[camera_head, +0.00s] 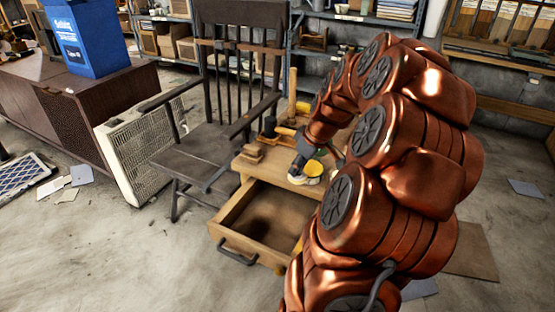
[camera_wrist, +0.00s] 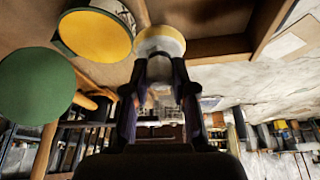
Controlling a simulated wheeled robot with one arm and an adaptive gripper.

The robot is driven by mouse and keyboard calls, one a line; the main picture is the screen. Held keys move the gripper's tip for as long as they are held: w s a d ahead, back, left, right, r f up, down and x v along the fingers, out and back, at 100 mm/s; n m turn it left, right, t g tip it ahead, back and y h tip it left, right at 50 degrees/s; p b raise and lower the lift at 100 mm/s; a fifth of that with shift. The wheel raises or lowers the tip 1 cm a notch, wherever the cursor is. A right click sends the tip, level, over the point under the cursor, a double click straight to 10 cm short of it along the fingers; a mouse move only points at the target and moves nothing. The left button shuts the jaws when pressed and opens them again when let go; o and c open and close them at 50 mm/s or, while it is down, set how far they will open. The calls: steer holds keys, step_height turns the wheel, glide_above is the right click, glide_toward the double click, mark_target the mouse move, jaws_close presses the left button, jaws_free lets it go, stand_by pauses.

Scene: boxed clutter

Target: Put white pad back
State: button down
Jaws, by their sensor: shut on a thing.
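The white pad (camera_wrist: 160,40) is a pale round disc in the wrist view, at the tips of my gripper (camera_wrist: 158,88). My gripper's two dark fingers are closed on the narrower pale part below the disc. In the head view my gripper (camera_head: 303,163) is over the top of a small wooden table, by its front edge above the open drawer. A yellow round pad (camera_wrist: 97,35) lies beside the white pad in the wrist view; it also shows in the head view (camera_head: 314,168). A green round pad (camera_wrist: 38,85) is farther left. Whether the white pad touches the tabletop is unclear.
The drawer (camera_head: 230,212) is pulled out and looks empty. Wooden blocks (camera_head: 252,153) and other small items stand on the tabletop. A dark wooden chair (camera_head: 195,155) stands close at left. My arm hides the table's right side.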

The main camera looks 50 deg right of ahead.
steer(key=w+d, duration=0.1)
steer(key=w, duration=0.2)
steer(key=w+d, duration=0.1)
steer(key=w, duration=0.3)
steer(key=w+d+f+b, duration=0.1)
steer(key=w, duration=0.3)
steer(key=shift+w+d, duration=0.15)
steer(key=shift+d, duration=0.2)
steer(key=shift+w+f, duration=0.15)
steer(key=shift+f, duration=0.1)
steer(key=shift+f+b, duration=0.4)
steer(key=shift+f, duration=1.15)
steer(key=shift+f, duration=0.15)
steer(key=c, duration=0.9)
jaws_free()
steer(key=shift+c, duration=0.2)
